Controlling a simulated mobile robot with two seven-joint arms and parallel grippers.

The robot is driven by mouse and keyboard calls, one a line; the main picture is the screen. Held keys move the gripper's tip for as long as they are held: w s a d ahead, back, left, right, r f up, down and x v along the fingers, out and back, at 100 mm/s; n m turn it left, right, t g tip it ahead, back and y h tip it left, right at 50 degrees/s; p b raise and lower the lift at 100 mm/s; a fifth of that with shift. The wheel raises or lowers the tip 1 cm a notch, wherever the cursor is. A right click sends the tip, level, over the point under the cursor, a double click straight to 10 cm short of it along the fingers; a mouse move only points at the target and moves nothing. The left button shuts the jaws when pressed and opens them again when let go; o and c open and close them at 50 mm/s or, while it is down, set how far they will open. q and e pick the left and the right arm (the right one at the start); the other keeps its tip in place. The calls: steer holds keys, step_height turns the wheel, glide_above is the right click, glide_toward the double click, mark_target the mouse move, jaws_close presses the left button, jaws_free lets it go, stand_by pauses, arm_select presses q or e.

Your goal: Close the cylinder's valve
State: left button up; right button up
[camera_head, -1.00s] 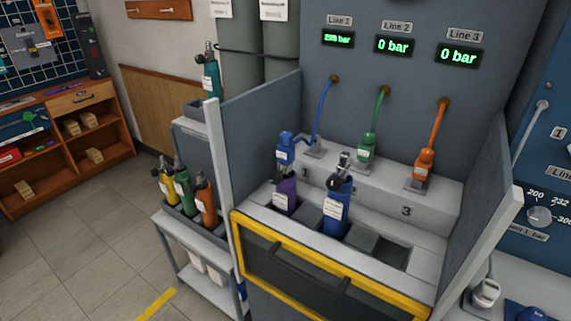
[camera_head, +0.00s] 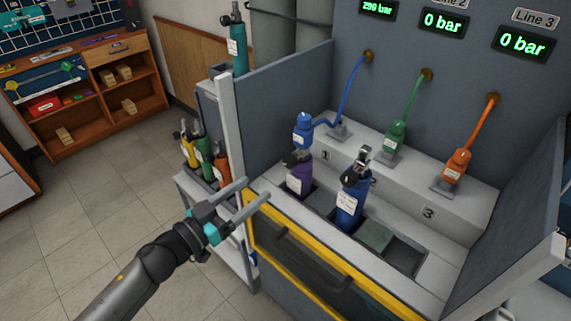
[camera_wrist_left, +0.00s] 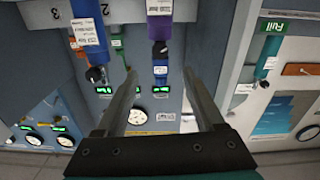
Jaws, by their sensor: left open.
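A purple cylinder (camera_head: 299,181) with a dark valve on top stands upright in a slot at the left of the bench. A blue cylinder (camera_head: 350,205) with a dark and metal valve top stands in the slot to its right. In the upside-down left wrist view, the purple cylinder (camera_wrist_left: 158,28) is ahead between my fingers and the blue one (camera_wrist_left: 89,28) is to the left. My left gripper (camera_head: 256,190) is open and empty, in front of and left of the purple cylinder, apart from it. My right gripper is not in view.
A grey side panel (camera_head: 280,95) and the yellow-framed front (camera_head: 315,262) border the slots. Several cylinders stand on a cart (camera_head: 189,184) at the left.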

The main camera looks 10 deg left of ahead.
mark_target(287, 164)
arm_select(q)
steer(key=b+x, duration=0.1)
steer(key=x, duration=1)
steer(key=shift+w, duration=0.15)
steer(key=shift+c, duration=0.2)
jaws_close()
